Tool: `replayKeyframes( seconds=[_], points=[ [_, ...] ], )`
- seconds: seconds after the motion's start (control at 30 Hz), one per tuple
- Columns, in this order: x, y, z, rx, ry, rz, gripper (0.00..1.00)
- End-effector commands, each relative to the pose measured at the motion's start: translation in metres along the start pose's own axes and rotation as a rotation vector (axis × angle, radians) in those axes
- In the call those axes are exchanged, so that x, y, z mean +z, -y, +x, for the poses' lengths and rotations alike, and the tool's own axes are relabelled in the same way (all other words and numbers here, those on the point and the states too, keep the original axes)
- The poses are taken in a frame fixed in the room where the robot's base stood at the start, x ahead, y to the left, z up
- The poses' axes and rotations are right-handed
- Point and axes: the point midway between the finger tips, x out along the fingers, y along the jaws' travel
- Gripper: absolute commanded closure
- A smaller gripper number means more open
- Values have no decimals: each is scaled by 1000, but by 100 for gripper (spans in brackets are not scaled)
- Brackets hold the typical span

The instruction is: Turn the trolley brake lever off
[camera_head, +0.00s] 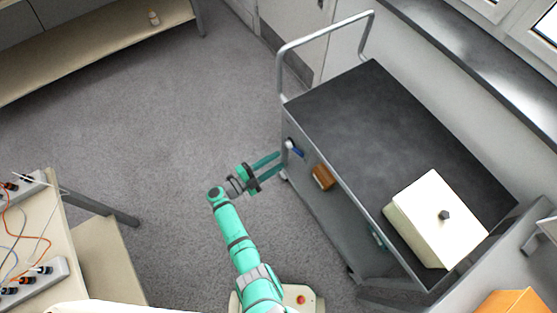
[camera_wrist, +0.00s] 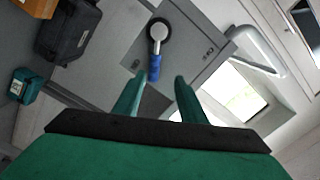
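The trolley (camera_head: 350,115) stands right of centre in the head view, with a dark top and a silver push handle. Its brake lever (camera_wrist: 156,50) shows in the wrist view as a round dark pivot with a silver rim and a blue grip. The blue grip hangs down in that picture, toward the space between my fingertips. In the head view the lever (camera_head: 295,149) is a small blue and silver part on the trolley's near end. My gripper (camera_head: 278,165) has its two green fingers apart with nothing between them. It points at the lever; whether it touches cannot be told.
A cream box (camera_head: 435,215) with a dark knob sits on the trolley top. An orange-brown box (camera_head: 322,177) and a dark case (camera_wrist: 68,28) sit on the lower shelf. A bench with cables (camera_head: 40,225) stands at left. The grey floor (camera_head: 150,140) between is clear.

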Motion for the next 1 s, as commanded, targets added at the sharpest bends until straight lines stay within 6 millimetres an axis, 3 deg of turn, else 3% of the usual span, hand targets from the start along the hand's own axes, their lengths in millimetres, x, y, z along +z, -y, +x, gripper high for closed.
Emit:
replayKeyframes(
  seconds=[1.0],
  points=[
    [2, 2, -59, -1, 2, 0, 62]
  ],
)
